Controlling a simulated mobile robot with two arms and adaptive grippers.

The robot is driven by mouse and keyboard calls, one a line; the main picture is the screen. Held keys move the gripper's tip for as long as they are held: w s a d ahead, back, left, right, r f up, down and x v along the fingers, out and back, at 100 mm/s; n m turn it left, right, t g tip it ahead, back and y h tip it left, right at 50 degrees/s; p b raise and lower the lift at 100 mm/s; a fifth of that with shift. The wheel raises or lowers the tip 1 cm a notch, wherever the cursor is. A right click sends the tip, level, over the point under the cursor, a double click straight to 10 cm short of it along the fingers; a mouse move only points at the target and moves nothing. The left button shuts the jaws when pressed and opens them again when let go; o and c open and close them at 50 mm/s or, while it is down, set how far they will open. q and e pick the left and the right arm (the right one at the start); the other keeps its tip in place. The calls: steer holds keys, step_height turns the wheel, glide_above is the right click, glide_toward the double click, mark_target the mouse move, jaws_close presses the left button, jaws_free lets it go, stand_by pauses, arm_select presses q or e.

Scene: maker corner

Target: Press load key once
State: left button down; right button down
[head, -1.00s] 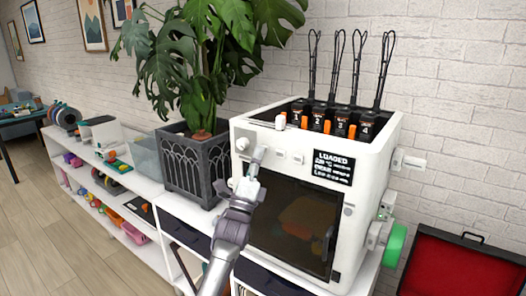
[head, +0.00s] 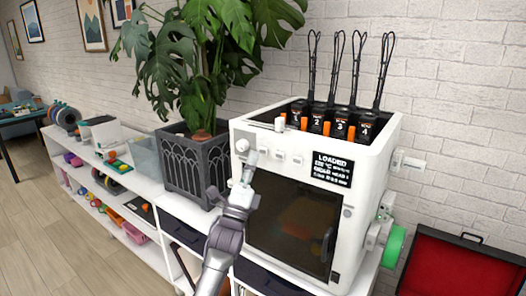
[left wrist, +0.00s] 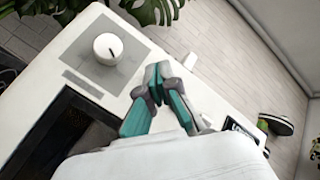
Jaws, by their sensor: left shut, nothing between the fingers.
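The white printer (head: 345,215) has a row of small white keys (head: 279,156) on its front panel, right of a round knob (head: 242,145). Their labels are too small to read. The black display (head: 332,169) reads "LOADED" above smaller lines. My left gripper (head: 250,158) is shut and empty, with its tips in front of the panel between the knob and the keys. In the left wrist view its closed fingertips (left wrist: 158,76) are right of the knob (left wrist: 108,48), and they hide part of the panel. I cannot tell contact. My right gripper is not in view.
Orange-and-black numbered cartridges (head: 317,121) stand in the printer's top. A potted plant (head: 190,170) is close on the left. A green spool (head: 394,247) sticks out on the right, near an open red-lined case (head: 450,272).

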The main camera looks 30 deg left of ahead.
arm_select(q)
steer(key=s+p, duration=0.1)
steer(key=s, duration=0.3)
steer(key=shift+a, duration=0.15)
stand_by(0.7)
